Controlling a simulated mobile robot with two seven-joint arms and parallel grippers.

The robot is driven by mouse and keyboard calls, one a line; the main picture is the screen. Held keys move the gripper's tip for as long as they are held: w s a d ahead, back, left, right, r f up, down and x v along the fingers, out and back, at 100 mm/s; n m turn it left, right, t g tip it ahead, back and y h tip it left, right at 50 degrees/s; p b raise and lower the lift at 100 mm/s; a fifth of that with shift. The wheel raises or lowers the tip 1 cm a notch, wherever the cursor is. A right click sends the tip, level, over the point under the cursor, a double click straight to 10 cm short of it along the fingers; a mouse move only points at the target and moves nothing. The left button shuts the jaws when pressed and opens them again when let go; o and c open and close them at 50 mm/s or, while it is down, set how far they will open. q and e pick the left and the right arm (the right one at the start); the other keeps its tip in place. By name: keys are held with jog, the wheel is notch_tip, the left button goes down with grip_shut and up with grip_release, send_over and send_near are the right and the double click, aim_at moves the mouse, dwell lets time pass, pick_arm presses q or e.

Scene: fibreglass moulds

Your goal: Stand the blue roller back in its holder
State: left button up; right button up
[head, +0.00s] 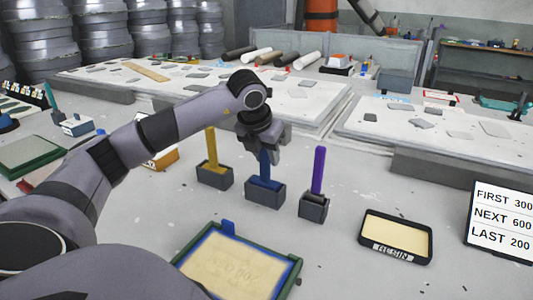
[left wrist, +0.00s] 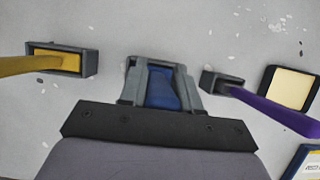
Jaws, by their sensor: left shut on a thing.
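The blue roller (head: 264,168) stands about upright below my left gripper (head: 264,147), its lower end within the middle grey holder (head: 265,193). I cannot tell if it rests on the holder's bottom. My left gripper is shut on the upper part of the blue roller's handle. In the left wrist view the blue roller (left wrist: 161,90) shows between the fingers (left wrist: 160,82), which hide much of its holder. My right gripper is not in view.
A yellow roller (head: 211,150) stands in a holder to the left, a purple roller (head: 319,170) in one to the right. A resin tray (head: 405,254) lies at front right. A green-framed mould (head: 285,272) lies in front. A sign (head: 502,220) stands far right.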

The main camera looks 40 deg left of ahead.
pick_arm(q)
jog(key=shift+f, duration=0.4)
jog(key=o, duration=1.1)
jog(key=shift+o, duration=0.2)
jog(key=a+v, duration=0.1)
jog(key=v, duration=0.6)
jog(key=shift+d+r, duration=0.15)
jog(key=shift+d, duration=0.4)
jog(key=shift+s, duration=0.1)
